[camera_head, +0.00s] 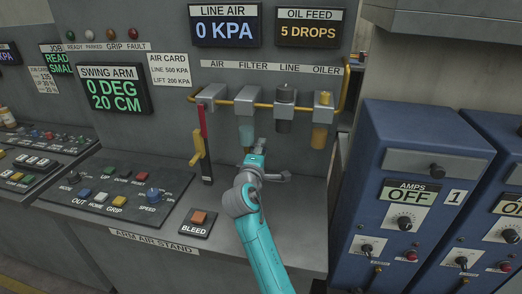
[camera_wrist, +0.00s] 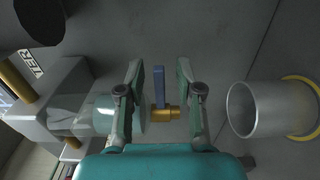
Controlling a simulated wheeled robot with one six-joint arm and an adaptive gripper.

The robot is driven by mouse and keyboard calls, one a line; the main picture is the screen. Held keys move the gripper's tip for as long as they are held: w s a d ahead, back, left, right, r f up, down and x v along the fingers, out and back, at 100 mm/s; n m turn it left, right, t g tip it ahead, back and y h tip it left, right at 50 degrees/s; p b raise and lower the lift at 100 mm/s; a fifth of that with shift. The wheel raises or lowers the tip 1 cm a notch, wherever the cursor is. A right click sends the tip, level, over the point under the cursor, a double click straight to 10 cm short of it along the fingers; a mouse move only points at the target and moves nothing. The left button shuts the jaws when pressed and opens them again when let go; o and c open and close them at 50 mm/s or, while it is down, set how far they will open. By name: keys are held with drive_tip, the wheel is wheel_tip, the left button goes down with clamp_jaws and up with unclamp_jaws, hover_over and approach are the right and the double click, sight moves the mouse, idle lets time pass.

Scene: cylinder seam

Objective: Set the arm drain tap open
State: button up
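The drain tap is a small brass fitting (camera_wrist: 165,114) with a blue lever (camera_wrist: 158,86), under the clear filter bowl (camera_wrist: 102,113) in the wrist view. The lever points toward the picture's top, crosswise to the line from bowl to brass fitting. My gripper (camera_wrist: 160,78) is open, with one finger on each side of the lever and gaps between. Nothing is held. In the head view my gripper (camera_head: 255,158) is just below the filter bowl (camera_head: 246,132) and hides the tap.
A yellow handle (camera_head: 197,148) stands left. The BLEED button (camera_head: 198,218) sits on the ledge below.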

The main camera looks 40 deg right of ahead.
sight(265, 151)
clamp_jaws()
drive_tip(key=shift+a+m+g+h, duration=0.15)
drive_tip(key=shift+m+g+h, duration=0.15)
drive_tip(key=shift+s+a+m+g+h, duration=0.15)
drive_tip(key=shift+a+m+g+h, duration=0.35)
drive_tip(key=shift+m+g, duration=1.25)
drive_tip(key=shift+s+a+m+g+h, duration=0.1)
drive_tip(key=shift+a+m+g+h, duration=0.7)
drive_tip(key=shift+g, duration=1.65)
drive_tip(key=shift+s+a+m+g+h, duration=0.15)
drive_tip(key=shift+a+m+g+h, duration=0.1)
drive_tip(key=shift+m+g, duration=1.65)
drive_tip(key=shift+n+g, duration=0.25)
drive_tip(key=shift+g, duration=0.15)
unclamp_jaws()
